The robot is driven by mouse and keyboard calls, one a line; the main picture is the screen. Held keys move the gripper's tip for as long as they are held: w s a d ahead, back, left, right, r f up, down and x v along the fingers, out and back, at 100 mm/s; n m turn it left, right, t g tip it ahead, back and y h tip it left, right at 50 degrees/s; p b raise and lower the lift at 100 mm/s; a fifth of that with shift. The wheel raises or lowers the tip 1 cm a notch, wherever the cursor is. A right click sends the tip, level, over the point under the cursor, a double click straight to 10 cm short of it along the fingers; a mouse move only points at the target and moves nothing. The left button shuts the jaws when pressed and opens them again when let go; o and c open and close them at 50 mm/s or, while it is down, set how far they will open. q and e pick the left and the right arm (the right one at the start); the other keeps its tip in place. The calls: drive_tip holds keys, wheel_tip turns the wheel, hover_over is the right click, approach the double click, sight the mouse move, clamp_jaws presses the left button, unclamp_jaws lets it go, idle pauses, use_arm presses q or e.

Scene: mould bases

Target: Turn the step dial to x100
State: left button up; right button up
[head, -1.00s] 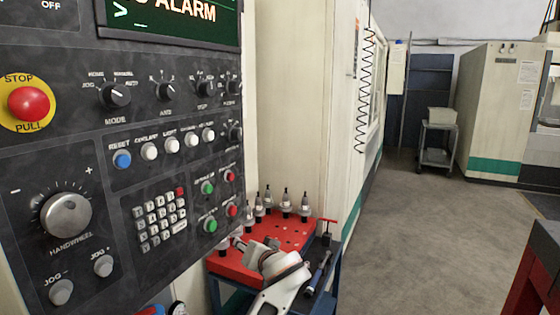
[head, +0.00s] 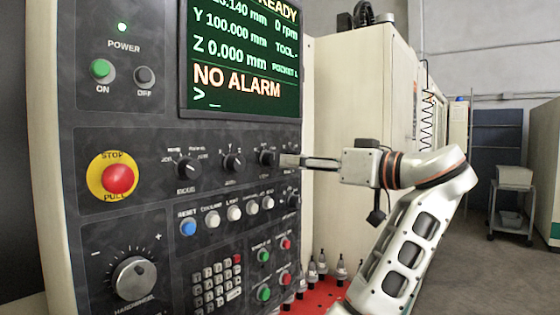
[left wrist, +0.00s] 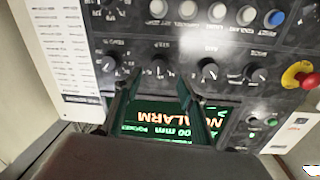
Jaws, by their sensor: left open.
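The step dial (head: 267,157) is a black rotary knob on the dark control panel, right of the mode dial (head: 187,168) and the axis dial (head: 232,161). My left gripper (head: 284,160) is level with it, its fingers pointing at the panel and overlapping its right side in the head view. In the left wrist view, which is upside down, the step dial (left wrist: 160,69) shows between the tips of my open left gripper (left wrist: 158,74). I cannot tell whether the fingers touch it. Its scale marks are too small to read. My right gripper is out of view.
The red stop button (head: 118,179), the blue reset button (head: 188,228) and the handwheel (head: 134,278) are on the same panel. The screen (head: 240,60) above reads NO ALARM. Tool holders stand on a red tray (head: 320,297) below right. Another dial (left wrist: 110,62) sits close beside the gripper.

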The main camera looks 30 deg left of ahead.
sight(273, 161)
use_arm(q)
drive_tip(key=a, duration=0.3)
drive_tip(key=a+p, duration=0.1)
drive_tip(key=a, duration=0.1)
drive_tip(key=shift+w+a, duration=0.2)
drive_tip(key=shift+w, duration=0.2)
drive_tip(key=shift+w+a, duration=0.15)
drive_tip(key=shift+a, duration=0.65)
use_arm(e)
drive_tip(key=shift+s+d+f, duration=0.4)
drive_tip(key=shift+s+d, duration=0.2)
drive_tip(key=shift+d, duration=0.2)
use_arm(q)
drive_tip(key=c, duration=1.1)
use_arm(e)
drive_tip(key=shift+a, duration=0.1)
